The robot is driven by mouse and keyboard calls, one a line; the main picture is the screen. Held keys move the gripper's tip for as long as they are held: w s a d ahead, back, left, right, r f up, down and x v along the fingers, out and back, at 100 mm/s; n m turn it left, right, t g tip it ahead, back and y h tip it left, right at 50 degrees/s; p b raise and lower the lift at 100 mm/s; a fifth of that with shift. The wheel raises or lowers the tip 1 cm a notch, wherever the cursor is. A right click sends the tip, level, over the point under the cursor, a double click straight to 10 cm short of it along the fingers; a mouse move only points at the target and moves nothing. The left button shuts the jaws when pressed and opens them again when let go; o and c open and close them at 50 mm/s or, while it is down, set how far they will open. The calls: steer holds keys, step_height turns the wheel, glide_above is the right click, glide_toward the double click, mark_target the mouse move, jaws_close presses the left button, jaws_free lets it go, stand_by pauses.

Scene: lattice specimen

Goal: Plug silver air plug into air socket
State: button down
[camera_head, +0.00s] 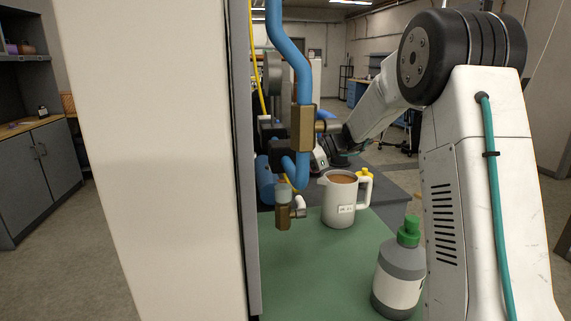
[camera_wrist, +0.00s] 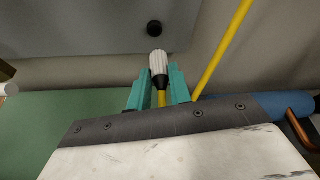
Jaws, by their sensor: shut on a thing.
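In the wrist view, my gripper (camera_wrist: 158,88) has its teal fingers shut on the silver air plug (camera_wrist: 158,66), a ribbed, light-coloured cylinder with a yellow hose at its lower end. The plug's free end points up the picture toward a round black socket (camera_wrist: 154,28) on a grey panel. A small gap shows between plug and socket in the picture; the true distance is hard to judge. In the head view, my arm reaches behind the blue pipe, and I cannot make out the plug or the socket there.
A blue pipe (camera_head: 289,38) with a brass block (camera_head: 303,128) stands before my arm's end. A white mug (camera_head: 341,203) and a green-capped bottle (camera_head: 397,283) stand on the green mat (camera_head: 300,275). A pale cabinet wall (camera_head: 150,160) borders the left.

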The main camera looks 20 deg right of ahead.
steer(key=s+d+r+n+t, duration=0.3)
steer(key=d+r+n, duration=0.1)
steer(key=d+r, duration=0.7)
steer(key=w+a, duration=0.1)
steer(key=a, duration=0.5)
steer(key=shift+w+r, duration=0.25)
steer(key=shift+r, duration=0.1)
steer(key=c, duration=1.8)
jaws_free()
jaws_close()
steer(key=shift+a, duration=0.1)
